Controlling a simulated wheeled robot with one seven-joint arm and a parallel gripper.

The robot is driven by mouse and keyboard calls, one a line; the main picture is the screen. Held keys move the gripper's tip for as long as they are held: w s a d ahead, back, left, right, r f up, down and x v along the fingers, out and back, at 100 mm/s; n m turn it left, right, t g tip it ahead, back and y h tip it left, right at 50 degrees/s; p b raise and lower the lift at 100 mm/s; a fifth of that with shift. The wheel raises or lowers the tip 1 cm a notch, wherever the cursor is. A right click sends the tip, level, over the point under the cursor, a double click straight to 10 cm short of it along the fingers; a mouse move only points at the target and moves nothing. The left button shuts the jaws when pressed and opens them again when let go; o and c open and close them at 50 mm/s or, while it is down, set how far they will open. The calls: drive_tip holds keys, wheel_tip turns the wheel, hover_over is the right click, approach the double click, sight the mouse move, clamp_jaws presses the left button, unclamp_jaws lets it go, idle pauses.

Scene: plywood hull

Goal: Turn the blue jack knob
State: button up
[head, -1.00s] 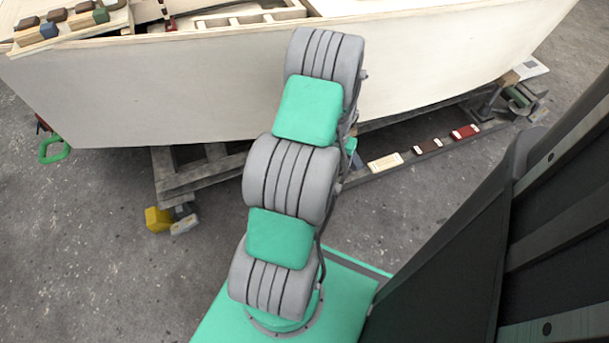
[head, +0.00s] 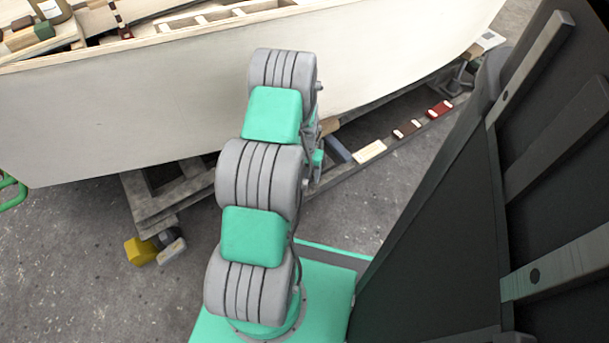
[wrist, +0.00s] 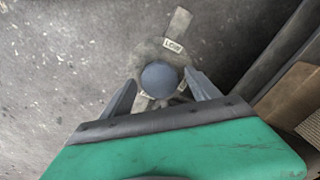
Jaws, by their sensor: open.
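The blue jack knob (wrist: 159,79) shows in the wrist view as a round, dull blue cap on a pale grey fitting (wrist: 180,25) with a small lettered label. My gripper (wrist: 160,84) is open, with one dark finger at the lower left of the knob and one at its right. The knob shows between the fingertips; whether they touch it I cannot tell. In the head view my arm runs up towards the hull, and my gripper and the knob are hidden there.
The pale plywood hull (head: 130,120) rests on a wooden cradle (head: 150,205) with a yellow block (head: 140,251) near the floor. Coloured blocks, one dark red (head: 439,109), line a rail at right. Brown boards (wrist: 295,95) stand close at the wrist view's right.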

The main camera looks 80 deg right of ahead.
drive_tip(key=shift+c, duration=0.2)
drive_tip(key=c, duration=1.3)
